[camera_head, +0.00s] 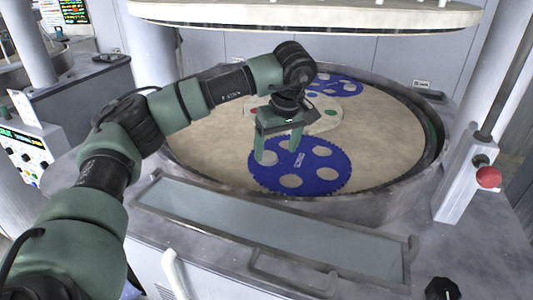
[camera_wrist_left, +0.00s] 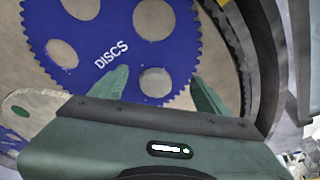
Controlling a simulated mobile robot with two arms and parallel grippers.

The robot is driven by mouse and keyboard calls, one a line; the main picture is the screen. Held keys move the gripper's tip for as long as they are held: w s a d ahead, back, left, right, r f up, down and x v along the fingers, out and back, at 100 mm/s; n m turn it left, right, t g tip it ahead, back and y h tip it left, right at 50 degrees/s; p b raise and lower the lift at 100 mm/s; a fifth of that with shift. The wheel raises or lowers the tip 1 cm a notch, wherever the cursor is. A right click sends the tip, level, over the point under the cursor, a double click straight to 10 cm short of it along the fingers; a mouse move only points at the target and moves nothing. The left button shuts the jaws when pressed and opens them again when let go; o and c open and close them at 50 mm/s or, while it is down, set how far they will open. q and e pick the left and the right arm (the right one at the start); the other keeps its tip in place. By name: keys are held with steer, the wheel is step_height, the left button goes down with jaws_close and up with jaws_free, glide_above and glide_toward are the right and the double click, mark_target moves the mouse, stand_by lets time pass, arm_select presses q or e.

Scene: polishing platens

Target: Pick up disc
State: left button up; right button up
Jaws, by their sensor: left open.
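A blue toothed carrier (camera_head: 325,160) marked "DISCS" lies flat on the beige round platen (camera_head: 385,150). My left gripper (camera_head: 279,148) is open and points down over the carrier's far left part. In the left wrist view the carrier (camera_wrist_left: 110,25) fills the upper left, and one round pale opening (camera_wrist_left: 155,83) shows between the fingertips of the gripper (camera_wrist_left: 160,77). No disc is held. My right gripper is out of view.
A second blue carrier (camera_head: 347,84) lies at the back of the platen, beyond a pale central hub (camera_head: 322,118). A raised rim surrounds the platen. A large upper plate (camera_head: 310,15) hangs above. A framed tray (camera_head: 270,222) and a red knob (camera_head: 488,177) are nearer the front.

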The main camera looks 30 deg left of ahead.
mark_target(267, 157)
arm_select(q)
steer(key=w+a, duration=0.1)
steer(key=a+p, duration=0.1)
steer(key=shift+w+a, duration=0.35)
steer(key=shift+w, duration=0.05)
steer(key=x, duration=0.2)
steer(key=p+x, duration=0.1)
steer(key=x, duration=0.2)
steer(key=shift+w+a, duration=0.1)
steer(key=shift+a, duration=0.15)
steer(key=shift+d, duration=0.1)
steer(key=shift+f, duration=0.1)
steer(key=c, duration=1.6)
